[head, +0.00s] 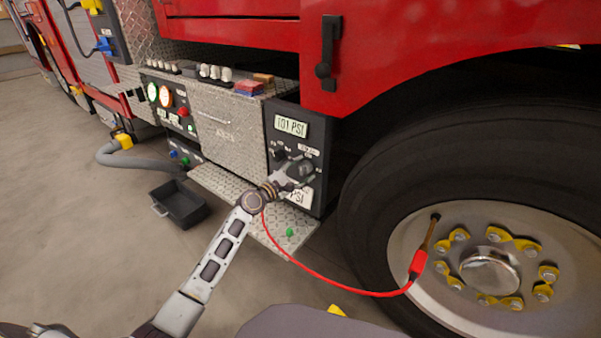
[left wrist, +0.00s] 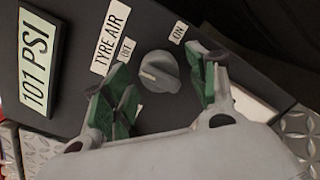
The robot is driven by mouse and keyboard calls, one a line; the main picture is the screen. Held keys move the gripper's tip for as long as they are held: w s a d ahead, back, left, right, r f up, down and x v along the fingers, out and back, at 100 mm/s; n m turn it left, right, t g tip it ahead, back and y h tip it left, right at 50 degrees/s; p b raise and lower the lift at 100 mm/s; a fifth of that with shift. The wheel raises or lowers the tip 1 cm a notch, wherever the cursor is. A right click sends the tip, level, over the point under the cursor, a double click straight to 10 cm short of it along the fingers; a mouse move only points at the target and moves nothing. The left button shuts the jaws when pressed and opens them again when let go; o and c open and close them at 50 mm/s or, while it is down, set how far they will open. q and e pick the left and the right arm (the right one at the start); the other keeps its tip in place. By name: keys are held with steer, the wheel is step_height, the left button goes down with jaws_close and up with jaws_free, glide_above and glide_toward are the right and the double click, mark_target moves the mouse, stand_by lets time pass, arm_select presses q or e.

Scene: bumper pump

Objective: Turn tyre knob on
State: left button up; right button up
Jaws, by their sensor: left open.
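The tyre knob (left wrist: 159,71) is a round grey dial on a dark panel in the left wrist view. The OFF label (left wrist: 126,50) and the ON label (left wrist: 179,32) sit beside it, with the TYRE AIR label (left wrist: 110,47) farther left. A pale mark shows on the knob's lower left part. My left gripper (left wrist: 166,92) is open, its green-padded fingers on either side of the knob in the picture; I cannot tell whether they touch it. In the head view my left gripper (head: 304,171) is in front of the control panel (head: 292,112) and covers part of it. My right gripper is not in view.
A 101 PSI display (head: 291,126) is above the gripper. A red hose (head: 330,282) runs to the truck's big wheel (head: 400,190) on the right. A diamond-plate step (head: 225,182) juts out below the panel. A black tray (head: 180,205) lies on the floor, left.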

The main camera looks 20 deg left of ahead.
arm_select(q)
steer(key=c, duration=1)
